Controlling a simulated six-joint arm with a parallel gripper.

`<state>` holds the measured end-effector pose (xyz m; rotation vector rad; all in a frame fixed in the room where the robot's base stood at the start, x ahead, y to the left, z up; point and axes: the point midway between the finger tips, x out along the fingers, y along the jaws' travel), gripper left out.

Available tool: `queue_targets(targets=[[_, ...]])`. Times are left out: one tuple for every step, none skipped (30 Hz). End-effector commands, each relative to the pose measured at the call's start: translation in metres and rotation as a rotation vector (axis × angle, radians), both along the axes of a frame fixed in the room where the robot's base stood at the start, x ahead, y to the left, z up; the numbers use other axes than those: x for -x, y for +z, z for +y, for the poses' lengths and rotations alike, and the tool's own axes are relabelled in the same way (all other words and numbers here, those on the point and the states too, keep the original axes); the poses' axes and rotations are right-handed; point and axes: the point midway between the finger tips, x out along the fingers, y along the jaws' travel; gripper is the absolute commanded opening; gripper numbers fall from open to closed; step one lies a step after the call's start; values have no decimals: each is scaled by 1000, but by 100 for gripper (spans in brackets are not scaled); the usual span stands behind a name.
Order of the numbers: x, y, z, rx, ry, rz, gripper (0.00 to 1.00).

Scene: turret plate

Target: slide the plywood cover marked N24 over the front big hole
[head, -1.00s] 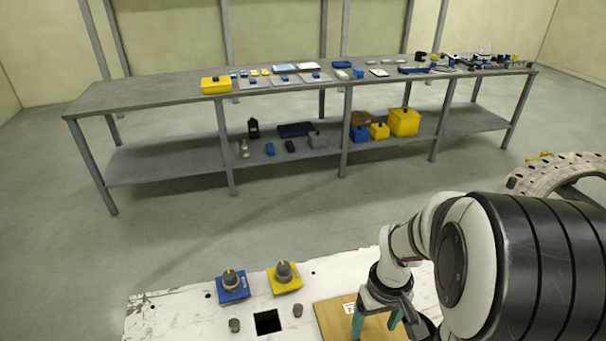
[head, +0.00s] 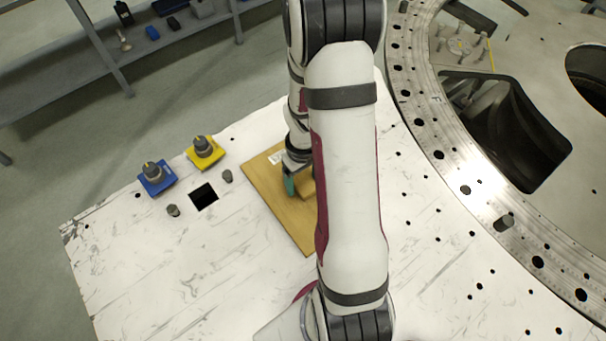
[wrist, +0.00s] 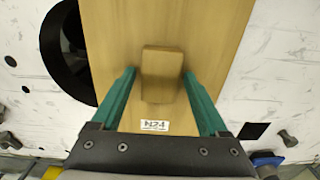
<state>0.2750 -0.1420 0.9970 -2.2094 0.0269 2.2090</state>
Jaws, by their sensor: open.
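The plywood cover (head: 284,219) lies flat on the white plate, partly hidden behind my arm in the head view. In the wrist view the cover (wrist: 215,30) carries a white N24 label (wrist: 155,127) and a raised wooden block (wrist: 161,75) as its handle. My gripper (wrist: 160,74) is open, with one green finger on each side of the block and a small gap at each. It also shows over the cover in the head view (head: 298,184). A big dark round hole (wrist: 62,62) is at the cover's left edge in the wrist view, mostly uncovered. My arm hides that area in the head view.
A blue block (head: 157,179) and a yellow block (head: 206,152) with grey knobs stand left of the cover. Two grey pegs (head: 173,211) (head: 227,176) flank a small square hole (head: 203,196). A large perforated metal ring (head: 470,190) lies to the right.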

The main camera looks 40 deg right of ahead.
Motion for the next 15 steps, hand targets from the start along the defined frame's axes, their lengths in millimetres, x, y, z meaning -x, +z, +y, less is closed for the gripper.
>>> queue_targets(targets=[[0, 0, 0, 0, 0, 0, 78], [0, 0, 0, 0, 0, 0, 74], [0, 0, 0, 0, 0, 0, 67], [0, 0, 0, 0, 0, 0, 61], [0, 0, 0, 0, 0, 0, 56], [0, 0, 0, 0, 0, 0, 49], [0, 0, 0, 0, 0, 0, 43], [0, 0, 0, 0, 0, 0, 38], [0, 0, 0, 0, 0, 0, 31], [0, 0, 0, 0, 0, 0, 25], [0, 0, 0, 0, 0, 0, 20], [0, 0, 0, 0, 0, 0, 13], [0, 1, 0, 0, 0, -1, 13], [0, 1, -1, 0, 0, -1, 13], [0, 1, -2, 0, -1, -1, 13]])
